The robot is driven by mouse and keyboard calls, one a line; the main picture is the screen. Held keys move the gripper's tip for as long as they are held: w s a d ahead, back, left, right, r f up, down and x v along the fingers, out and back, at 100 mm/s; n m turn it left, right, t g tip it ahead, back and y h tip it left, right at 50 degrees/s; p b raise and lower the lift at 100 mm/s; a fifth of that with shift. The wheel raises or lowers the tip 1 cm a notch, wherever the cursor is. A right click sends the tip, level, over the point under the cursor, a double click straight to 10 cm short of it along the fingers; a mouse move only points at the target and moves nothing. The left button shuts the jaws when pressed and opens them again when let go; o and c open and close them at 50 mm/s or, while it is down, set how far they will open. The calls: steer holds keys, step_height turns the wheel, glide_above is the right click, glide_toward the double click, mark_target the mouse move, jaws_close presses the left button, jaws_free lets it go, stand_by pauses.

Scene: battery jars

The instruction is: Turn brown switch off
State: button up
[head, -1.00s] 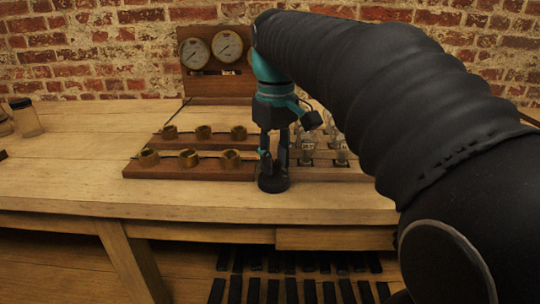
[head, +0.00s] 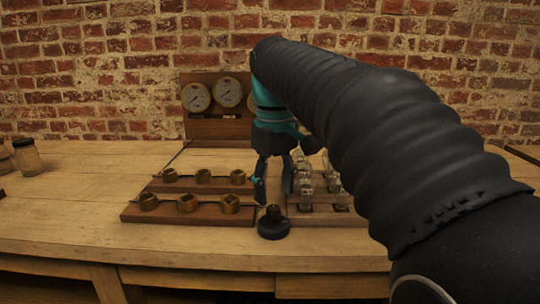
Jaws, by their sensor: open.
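The brown switch (head: 273,225) stands near the front edge of the table, a dark round base with a short brown knob on top. Its setting cannot be read from this view. My gripper (head: 273,191) points down with its two fingers spread, empty. The fingertips appear just above and behind the knob in the picture; I cannot tell the exact gap, but nothing is held.
Boards with brass rings (head: 187,202) lie left of the switch, and a board with glass jars (head: 305,190) lies right, partly behind my arm. A gauge panel (head: 220,130) stands behind. Lidded jars (head: 27,157) are far left. The table front (head: 180,245) is clear.

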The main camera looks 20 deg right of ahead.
mark_target(274, 208)
step_height(274, 208, up, 8)
stand_by(0.4)
steer(key=shift+r, duration=0.1)
